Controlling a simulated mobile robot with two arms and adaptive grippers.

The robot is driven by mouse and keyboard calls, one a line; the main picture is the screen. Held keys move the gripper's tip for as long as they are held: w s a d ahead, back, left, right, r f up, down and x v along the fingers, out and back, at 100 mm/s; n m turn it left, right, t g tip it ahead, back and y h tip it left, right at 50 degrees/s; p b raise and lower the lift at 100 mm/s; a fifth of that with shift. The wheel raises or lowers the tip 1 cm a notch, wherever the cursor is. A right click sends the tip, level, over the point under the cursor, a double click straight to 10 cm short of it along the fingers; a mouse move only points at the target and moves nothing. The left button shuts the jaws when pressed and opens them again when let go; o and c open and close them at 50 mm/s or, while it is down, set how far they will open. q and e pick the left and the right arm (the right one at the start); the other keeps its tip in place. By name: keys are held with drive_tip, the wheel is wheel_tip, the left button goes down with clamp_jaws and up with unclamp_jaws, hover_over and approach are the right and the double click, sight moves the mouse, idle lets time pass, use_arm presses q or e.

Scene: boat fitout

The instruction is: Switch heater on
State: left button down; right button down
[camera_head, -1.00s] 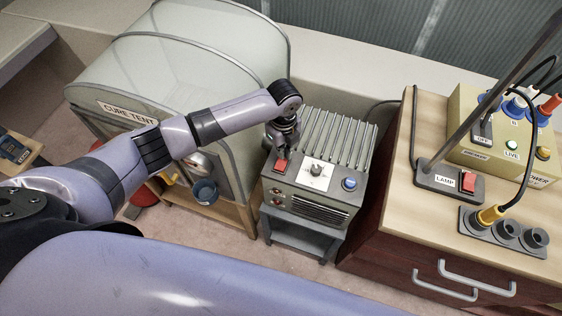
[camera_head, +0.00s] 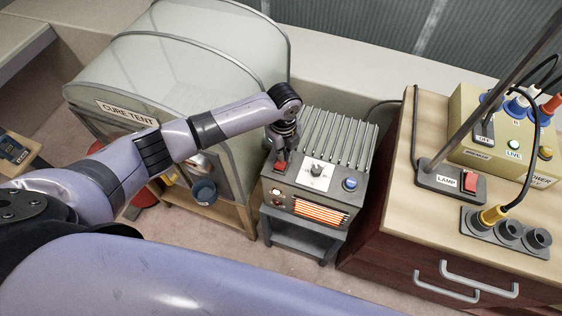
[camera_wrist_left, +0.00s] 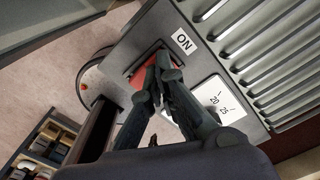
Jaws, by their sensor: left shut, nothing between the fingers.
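The heater (camera_head: 325,160) is a grey box with a ribbed top on a low stand, in the middle of the head view. Its front grille (camera_head: 320,214) glows orange. Its red switch (camera_head: 280,167) is at the top left of its panel; in the left wrist view the red switch (camera_wrist_left: 143,74) lies beside an "ON" label (camera_wrist_left: 184,42). My left gripper (camera_head: 281,152) is shut and empty, pointing down with its fingertips at the red switch and partly hiding it. I cannot tell if they still touch it. My right gripper is not in view.
The cure tent (camera_head: 170,60) stands close on the left. A wooden cabinet (camera_head: 400,215) with a lamp switch (camera_head: 470,182) and power box stands on the right.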

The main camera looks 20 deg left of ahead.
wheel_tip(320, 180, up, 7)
drive_tip(key=p, duration=0.7)
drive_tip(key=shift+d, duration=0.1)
idle(0.4)
